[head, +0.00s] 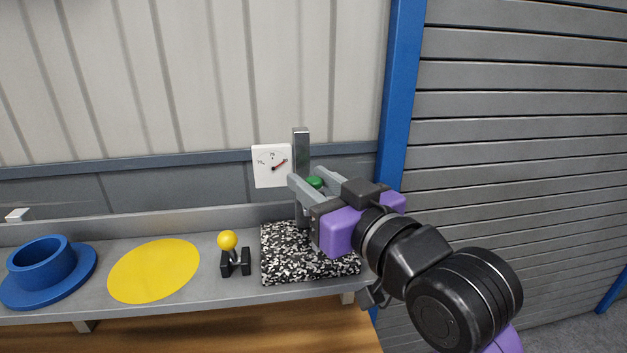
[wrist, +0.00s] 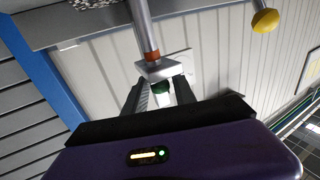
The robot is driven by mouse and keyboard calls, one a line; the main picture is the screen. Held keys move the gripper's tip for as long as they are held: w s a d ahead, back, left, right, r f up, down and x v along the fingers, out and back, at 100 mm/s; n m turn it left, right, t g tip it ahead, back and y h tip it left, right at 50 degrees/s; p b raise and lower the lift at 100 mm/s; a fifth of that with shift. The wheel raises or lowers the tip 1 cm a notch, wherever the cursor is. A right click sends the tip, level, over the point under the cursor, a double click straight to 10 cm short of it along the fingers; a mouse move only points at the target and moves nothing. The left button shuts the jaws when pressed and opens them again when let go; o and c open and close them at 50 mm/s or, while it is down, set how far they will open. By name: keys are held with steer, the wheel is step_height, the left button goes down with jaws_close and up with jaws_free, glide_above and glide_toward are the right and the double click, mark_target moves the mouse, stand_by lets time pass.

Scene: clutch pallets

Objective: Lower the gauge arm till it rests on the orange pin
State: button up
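The gauge has a grey upright post (head: 301,148) with a white dial (head: 270,165) on its left, above a black-and-white speckled base (head: 290,262). A green knob (head: 315,182) sits between the fingers of my gripper (head: 312,181). In the wrist view, the green knob (wrist: 160,87) shows beside a silver block, which looks like the gauge arm (wrist: 160,69). A round grey rod with an orange-brown end, likely the orange pin (wrist: 151,54), meets or nearly meets this block; I cannot tell if they touch. My gripper looks open, with gaps beside the knob.
On the grey shelf (head: 205,285), left of the base, stand a small black fixture with a yellow ball (head: 228,240), a flat yellow disc (head: 155,270) and a blue flanged ring (head: 45,265). A blue wall post (head: 397,95) rises behind, to the right.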

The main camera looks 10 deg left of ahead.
steer(key=shift+o, duration=0.4)
steer(key=b+v, duration=0.2)
steer(key=v, duration=0.5)
steer(key=shift+s+d, duration=0.25)
steer(key=shift+s, duration=0.1)
